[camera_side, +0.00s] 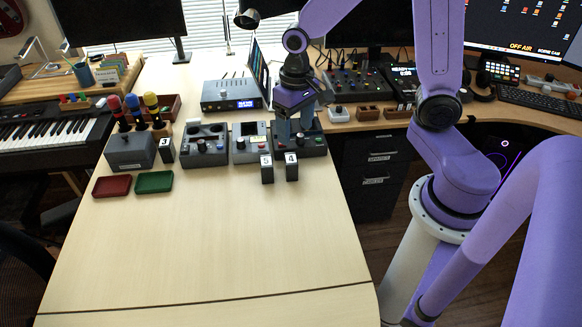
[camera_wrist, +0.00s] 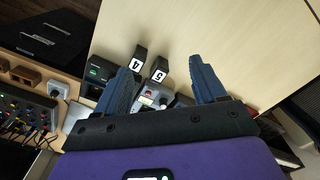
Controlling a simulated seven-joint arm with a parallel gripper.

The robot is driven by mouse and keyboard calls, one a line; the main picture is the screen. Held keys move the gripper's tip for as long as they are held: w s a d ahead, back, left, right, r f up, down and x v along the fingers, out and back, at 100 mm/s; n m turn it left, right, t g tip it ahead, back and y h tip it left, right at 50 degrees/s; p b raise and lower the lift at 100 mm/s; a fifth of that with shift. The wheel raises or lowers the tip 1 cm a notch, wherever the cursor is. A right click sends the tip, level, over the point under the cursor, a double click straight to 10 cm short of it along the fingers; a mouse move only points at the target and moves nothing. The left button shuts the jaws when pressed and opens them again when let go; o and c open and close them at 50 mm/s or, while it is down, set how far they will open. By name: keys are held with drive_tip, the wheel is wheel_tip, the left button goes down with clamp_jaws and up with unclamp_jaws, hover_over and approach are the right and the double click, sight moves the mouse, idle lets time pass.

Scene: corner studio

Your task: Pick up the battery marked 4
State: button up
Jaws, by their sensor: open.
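The battery marked 4 (camera_side: 292,168) is a dark upright block with a white label, standing on the pale table in front of a grey device. In the wrist view, battery 4 (camera_wrist: 138,59) shows beside the left finger. The battery marked 5 (camera_side: 267,170) stands close to its left, and battery 5 also shows in the wrist view (camera_wrist: 159,69). My gripper (camera_side: 295,128) hangs behind and above battery 4, over the devices. In the wrist view my gripper (camera_wrist: 163,66) has its blue fingers wide apart, with no battery held.
The battery marked 3 (camera_side: 166,150) stands farther left by a grey holder (camera_side: 130,154) with coloured-top cylinders. A red tray (camera_side: 112,186) and a green tray (camera_side: 154,182) lie in front. Grey control boxes (camera_side: 205,147) line up behind the batteries. The front table is clear.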

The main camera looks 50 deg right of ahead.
sight(291, 159)
drive_tip(key=w+d+f+m, duration=0.6)
drive_tip(key=w+d+m, duration=0.2)
drive_tip(key=d, duration=0.2)
wheel_tip(291, 159, down, 12)
drive_tip(key=shift+w+f, duration=0.1)
drive_tip(key=shift+a+f, duration=0.2)
drive_tip(key=shift+f, duration=0.7)
drive_tip(key=shift+a+f, duration=0.15)
drive_tip(key=shift+f, duration=0.7)
drive_tip(key=shift+a+f, duration=0.2)
drive_tip(key=shift+f, duration=0.7)
drive_tip(key=c, duration=1.3)
